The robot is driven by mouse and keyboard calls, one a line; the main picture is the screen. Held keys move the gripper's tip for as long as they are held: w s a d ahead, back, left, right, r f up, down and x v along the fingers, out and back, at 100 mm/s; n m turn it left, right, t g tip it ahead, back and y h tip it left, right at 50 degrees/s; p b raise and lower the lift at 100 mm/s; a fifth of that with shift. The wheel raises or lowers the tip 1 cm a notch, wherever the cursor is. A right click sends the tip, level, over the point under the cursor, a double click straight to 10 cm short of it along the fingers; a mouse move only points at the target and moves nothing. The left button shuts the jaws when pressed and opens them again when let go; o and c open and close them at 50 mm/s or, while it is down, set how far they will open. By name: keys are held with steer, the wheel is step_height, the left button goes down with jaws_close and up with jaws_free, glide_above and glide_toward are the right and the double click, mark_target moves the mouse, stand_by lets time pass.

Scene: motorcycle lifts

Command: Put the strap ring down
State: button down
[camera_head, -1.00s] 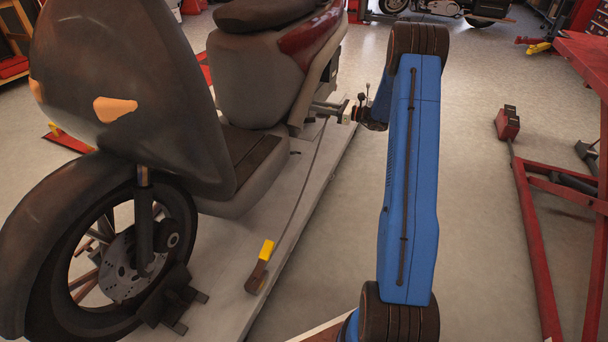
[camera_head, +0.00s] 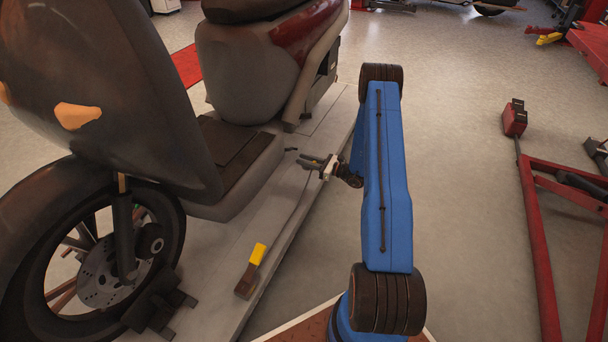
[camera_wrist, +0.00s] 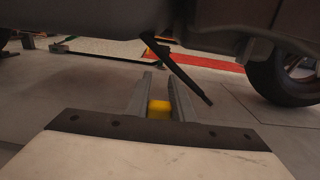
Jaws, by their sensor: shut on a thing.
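My gripper (camera_head: 303,158) is low beside the scooter (camera_head: 262,75), just above the grey lift deck (camera_head: 222,268). In the wrist view my two grey fingers (camera_wrist: 161,92) point under the scooter's body. They are shut on a small yellow piece (camera_wrist: 160,109), which appears to be the strap ring. Most of the piece is hidden between the fingers, so its ring shape does not show. In the head view it is too small to make out. I cannot tell whether it touches the deck.
The scooter's dark stand (camera_wrist: 186,72) slants down just past my fingertips. A yellow-and-brown block (camera_head: 250,271) is on the deck near the front wheel (camera_head: 100,262). A red lift frame (camera_head: 535,235) stands at the right.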

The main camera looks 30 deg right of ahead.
steer(key=shift+f, duration=4.35)
steer(key=shift+f, duration=0.15)
steer(key=c, duration=1.5)
jaws_free()
steer(key=shift+c, duration=0.2)
